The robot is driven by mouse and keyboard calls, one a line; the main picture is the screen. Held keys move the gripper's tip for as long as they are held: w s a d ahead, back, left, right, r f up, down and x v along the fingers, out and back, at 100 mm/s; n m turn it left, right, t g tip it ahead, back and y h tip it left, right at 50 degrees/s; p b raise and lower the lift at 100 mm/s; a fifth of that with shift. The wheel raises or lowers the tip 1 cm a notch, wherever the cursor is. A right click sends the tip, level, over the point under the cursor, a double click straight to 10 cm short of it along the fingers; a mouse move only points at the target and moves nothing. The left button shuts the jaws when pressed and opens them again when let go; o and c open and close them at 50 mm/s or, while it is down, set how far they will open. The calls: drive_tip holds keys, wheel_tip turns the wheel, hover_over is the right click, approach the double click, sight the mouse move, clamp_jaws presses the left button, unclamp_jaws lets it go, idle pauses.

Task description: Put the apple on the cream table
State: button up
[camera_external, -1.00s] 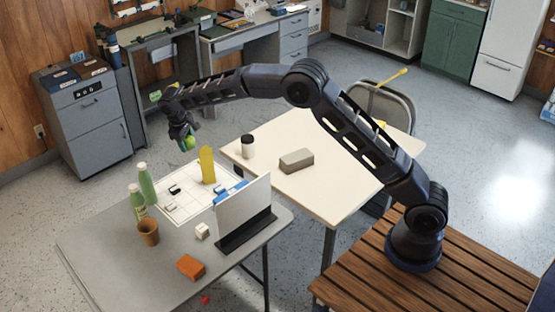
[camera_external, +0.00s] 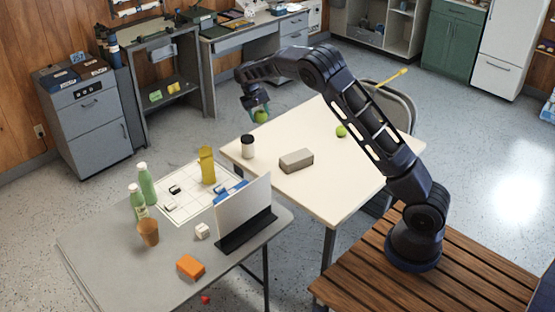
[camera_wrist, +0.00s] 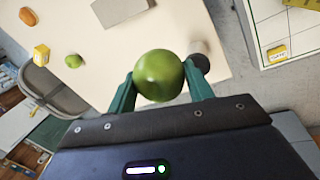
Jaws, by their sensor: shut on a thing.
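My gripper (camera_external: 259,110) is shut on a green apple (camera_external: 261,117). In the wrist view the apple (camera_wrist: 159,75) sits between the two green fingertips of my gripper (camera_wrist: 158,85). In the outside view the apple hangs in the air near the far left edge of the cream table (camera_external: 325,195), clear of its top. The cream table (camera_wrist: 130,55) fills much of the wrist view behind the apple. A smaller-looking green round fruit (camera_external: 341,131) rests on the table's far right part. It also shows in the wrist view (camera_wrist: 74,61).
A dark-lidded white cup (camera_external: 248,147) and a grey-brown block (camera_external: 296,160) stand on the cream table. A yellow box (camera_wrist: 41,53) and an orange item (camera_wrist: 28,16) show in the wrist view. The grey table (camera_external: 110,245) holds bottles and a screen. The cream table's front is clear.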

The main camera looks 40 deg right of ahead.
drive_tip(key=s+d+r+m+g+y, duration=0.1)
drive_tip(key=s+d+m, duration=0.55)
drive_tip(key=d, duration=0.75)
drive_tip(key=s+d+r+m+g+y, duration=0.15)
drive_tip(key=s+d+m, duration=0.25)
drive_tip(key=s+d, duration=0.75)
drive_tip(key=shift+n+t+h, duration=0.25)
drive_tip(key=shift+t+h, duration=0.1)
drive_tip(key=shift+t, duration=0.1)
drive_tip(key=w+d+f, duration=0.1)
drive_tip(key=f, duration=0.7)
drive_tip(key=w+f, duration=0.1)
drive_tip(key=f, duration=0.7)
drive_tip(key=w+d+f, duration=0.1)
drive_tip(key=f, duration=0.7)
drive_tip(key=shift+w+d+f, duration=0.1)
drive_tip(key=shift+d+f, duration=0.25)
drive_tip(key=shift+f, duration=0.05)
drive_tip(key=shift+f, duration=0.1)
drive_tip(key=o, duration=1)
drive_tip(key=shift+o, duration=0.2)
